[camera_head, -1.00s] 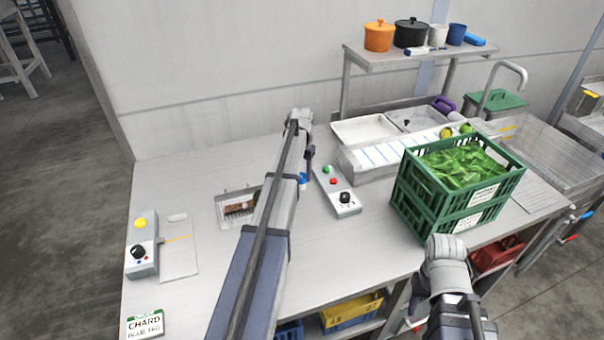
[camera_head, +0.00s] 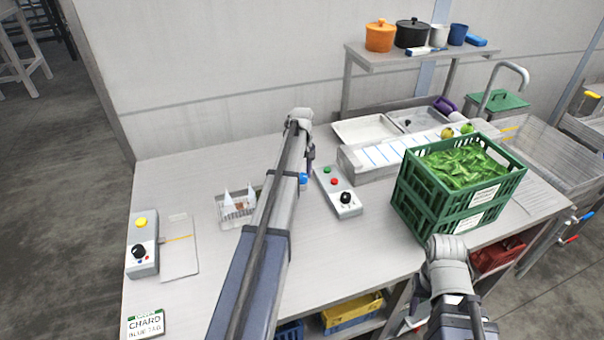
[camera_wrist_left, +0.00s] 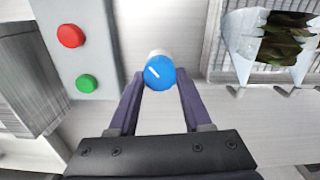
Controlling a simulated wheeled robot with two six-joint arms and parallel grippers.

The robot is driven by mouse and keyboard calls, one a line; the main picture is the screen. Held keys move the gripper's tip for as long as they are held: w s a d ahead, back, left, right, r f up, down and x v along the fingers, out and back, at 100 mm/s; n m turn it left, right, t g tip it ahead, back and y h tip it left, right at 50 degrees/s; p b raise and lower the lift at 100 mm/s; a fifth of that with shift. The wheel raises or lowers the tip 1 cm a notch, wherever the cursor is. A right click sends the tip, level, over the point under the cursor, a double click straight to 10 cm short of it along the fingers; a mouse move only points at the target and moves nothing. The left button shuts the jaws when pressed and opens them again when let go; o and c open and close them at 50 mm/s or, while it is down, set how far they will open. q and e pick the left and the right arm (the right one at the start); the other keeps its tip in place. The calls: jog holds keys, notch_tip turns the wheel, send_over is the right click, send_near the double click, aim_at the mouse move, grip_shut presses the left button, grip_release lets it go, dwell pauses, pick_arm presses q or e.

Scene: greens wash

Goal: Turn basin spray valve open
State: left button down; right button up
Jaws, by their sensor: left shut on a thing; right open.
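The spray valve is a round blue knob (camera_wrist_left: 160,72) with a white pointer mark on a pale collar. The mark slants to the upper left in the left wrist view. My left gripper (camera_wrist_left: 160,82) is shut on the knob, one dark finger on each side. In the head view the knob (camera_head: 303,180) is mostly hidden behind my left arm. The small basin (camera_head: 226,210) is left of that arm, with pale, pointed spray cones over dark leafy contents. It also shows in the left wrist view (camera_wrist_left: 246,70). My right arm is at lower right; its gripper is not visible.
A control box (camera_head: 340,200) with red and green buttons stands right of the knob. A stacked green crate (camera_head: 425,205) of leaves is further right. Another box (camera_head: 141,258) with a yellow button is at left. Clear table lies in front of the basin.

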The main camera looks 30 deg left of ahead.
aim_at(302, 175)
pick_arm(q)
jog(key=shift+n, duration=0.7)
jog(key=shift+c, duration=1.7)
grip_release()
notch_tip(302, 175, up, 8)
jog(key=p, duration=0.8)
jog(key=shift+f, duration=0.1)
